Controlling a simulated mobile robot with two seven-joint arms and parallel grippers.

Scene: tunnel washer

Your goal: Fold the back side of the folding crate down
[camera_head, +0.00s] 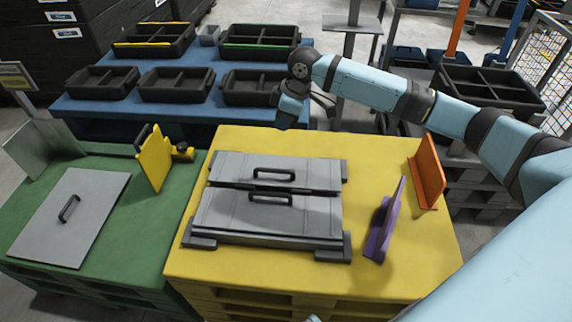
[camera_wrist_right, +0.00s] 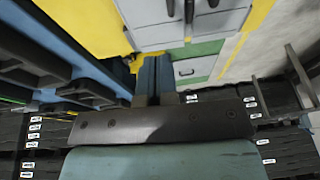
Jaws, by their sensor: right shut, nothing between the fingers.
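The grey folding crate sits on the yellow table (camera_head: 240,281). Its back side (camera_head: 230,165) and front side (camera_head: 225,209) both appear to lie down flat, each with a dark handle, between dark corner blocks. Part of the crate also shows at the top of the right wrist view (camera_wrist_right: 150,12). My right gripper (camera_head: 285,122) points down behind the crate, above the table's back edge and apart from the crate. It is shut and empty; its fingers are small and partly hidden in the head view. My left gripper is not in view.
A purple bracket (camera_head: 384,222) and an orange bracket (camera_head: 428,172) stand right of the crate. A yellow bracket (camera_head: 154,158) and a grey panel (camera_head: 70,217) are on the green table (camera_head: 128,222) at left. Black trays (camera_head: 177,85) stand on a blue table behind.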

